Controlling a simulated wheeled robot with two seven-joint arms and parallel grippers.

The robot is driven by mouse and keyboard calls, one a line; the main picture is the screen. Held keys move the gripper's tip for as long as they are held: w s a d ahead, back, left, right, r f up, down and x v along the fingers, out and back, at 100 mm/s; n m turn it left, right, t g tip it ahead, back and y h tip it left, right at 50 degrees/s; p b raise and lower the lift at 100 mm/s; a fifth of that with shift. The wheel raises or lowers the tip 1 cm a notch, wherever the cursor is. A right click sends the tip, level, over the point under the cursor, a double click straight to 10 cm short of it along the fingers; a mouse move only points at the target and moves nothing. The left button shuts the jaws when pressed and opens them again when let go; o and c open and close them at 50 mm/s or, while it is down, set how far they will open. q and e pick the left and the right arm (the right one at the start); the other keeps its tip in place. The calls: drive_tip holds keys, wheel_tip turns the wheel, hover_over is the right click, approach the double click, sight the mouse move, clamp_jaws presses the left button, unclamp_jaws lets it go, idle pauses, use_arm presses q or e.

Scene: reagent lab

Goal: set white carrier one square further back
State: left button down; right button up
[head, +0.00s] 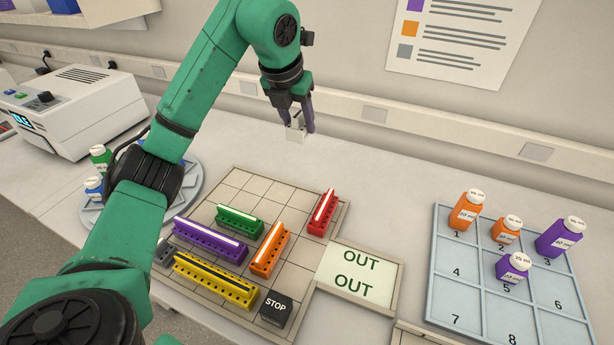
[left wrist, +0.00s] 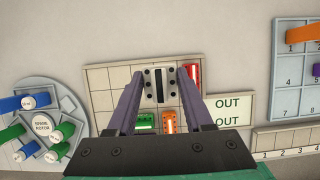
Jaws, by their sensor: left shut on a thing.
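My left gripper (head: 296,122) is shut on the white carrier (head: 295,134), which hangs in the air above and behind the gridded board (head: 232,182). In the left wrist view the white carrier (left wrist: 149,86) shows end-on between the two fingertips (left wrist: 161,78), with a dark slot down its middle. The back-left squares of the board are bare. My right gripper is not in view.
On the board also stand the purple carrier (head: 210,240), the yellow carrier (head: 214,282) and a black STOP block (head: 275,308). An OUT panel (head: 352,268) adjoins its right side. A numbered tray (head: 470,270) with bottles stands right, a round rack (head: 193,186) left.

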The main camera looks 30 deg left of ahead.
sight(297, 137)
use_arm(q)
drive_tip(key=shift+w+a+f, duration=0.1)
drive_tip(key=shift+a+f, duration=0.1)
drive_tip(key=shift+f, duration=0.25)
drive_tip(key=shift+w+a+f, duration=0.1)
drive_tip(key=shift+a+f, duration=0.05)
drive_tip(key=shift+f, duration=0.3)
drive_tip(key=shift+s+d+f, duration=0.1)
drive_tip(key=shift+f, duration=0.5)
drive_tip(key=shift+s+d+f, duration=0.1)
drive_tip(key=shift+f, duration=0.45)
drive_tip(key=f, duration=0.3)
drive_tip(key=d+f+p, duration=0.1)
drive_tip(key=f, duration=0.3)
drive_tip(key=f+p, duration=0.1)
drive_tip(key=f, duration=0.3)
drive_tip(key=shift+d+f, duration=0.15)
drive_tip(key=shift+f, duration=0.1)
wheel_tip(297, 137, down, 4)
drive_tip(key=shift+d+r+p, duration=0.1)
drive_tip(key=shift+p, duration=0.4)
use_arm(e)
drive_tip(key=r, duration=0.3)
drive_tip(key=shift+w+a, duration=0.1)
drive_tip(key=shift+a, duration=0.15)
use_arm(q)
drive_tip(key=shift+f, duration=0.25)
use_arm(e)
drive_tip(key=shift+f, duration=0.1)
